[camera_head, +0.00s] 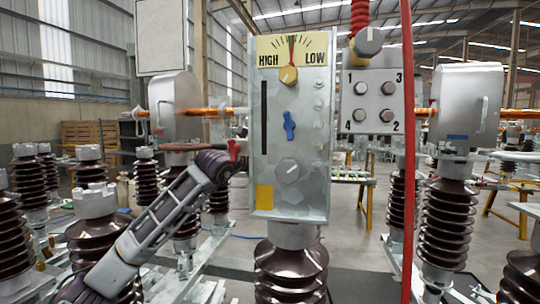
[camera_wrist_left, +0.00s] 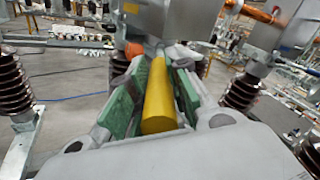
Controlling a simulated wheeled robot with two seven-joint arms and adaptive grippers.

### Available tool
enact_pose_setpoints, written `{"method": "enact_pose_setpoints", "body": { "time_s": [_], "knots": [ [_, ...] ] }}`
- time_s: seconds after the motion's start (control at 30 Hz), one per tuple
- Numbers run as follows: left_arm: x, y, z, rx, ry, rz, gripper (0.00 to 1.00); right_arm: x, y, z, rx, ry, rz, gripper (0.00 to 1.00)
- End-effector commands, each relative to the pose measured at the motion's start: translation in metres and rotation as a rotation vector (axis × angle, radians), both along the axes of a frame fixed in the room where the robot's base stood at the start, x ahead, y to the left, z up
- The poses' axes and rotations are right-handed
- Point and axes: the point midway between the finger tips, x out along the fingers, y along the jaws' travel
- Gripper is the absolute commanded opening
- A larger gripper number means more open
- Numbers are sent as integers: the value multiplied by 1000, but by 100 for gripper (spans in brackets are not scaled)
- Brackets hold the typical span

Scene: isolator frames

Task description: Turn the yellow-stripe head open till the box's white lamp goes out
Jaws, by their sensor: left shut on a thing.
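In the left wrist view my left gripper (camera_wrist_left: 158,110) has its green-padded fingers on either side of a yellow bar (camera_wrist_left: 159,105) and is shut on it. The bar's far end meets grey metal under a grey housing (camera_wrist_left: 192,18). In the head view my left arm reaches up from the lower left to the box's left edge; its fingers cannot be made out there. I cannot make out a lit white lamp.
Grey heads stand left (camera_head: 174,105) and right (camera_head: 470,105) on brown ribbed insulators. A panel (camera_head: 371,101) numbered 1 to 4 hangs right of the box. A red vertical pole (camera_head: 408,190) stands beside it. Insulators crowd my left arm.

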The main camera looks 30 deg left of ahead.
Motion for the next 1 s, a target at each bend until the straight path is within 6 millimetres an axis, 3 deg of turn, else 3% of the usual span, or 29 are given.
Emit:
{"method": "enact_pose_setpoints", "body": {
  "time_s": [0.23,0.57,1.0],
  "knots": [
    [0,-3,-1,-1,2,-7,42,-7,0,-1,0,8,3,43],
    [-11,3,0,0,0,0,42,-6,0,0,-1,7,2,43],
    [-47,10,-1,0,1,2,42,-5,0,0,0,6,1,43]
  ]
}}
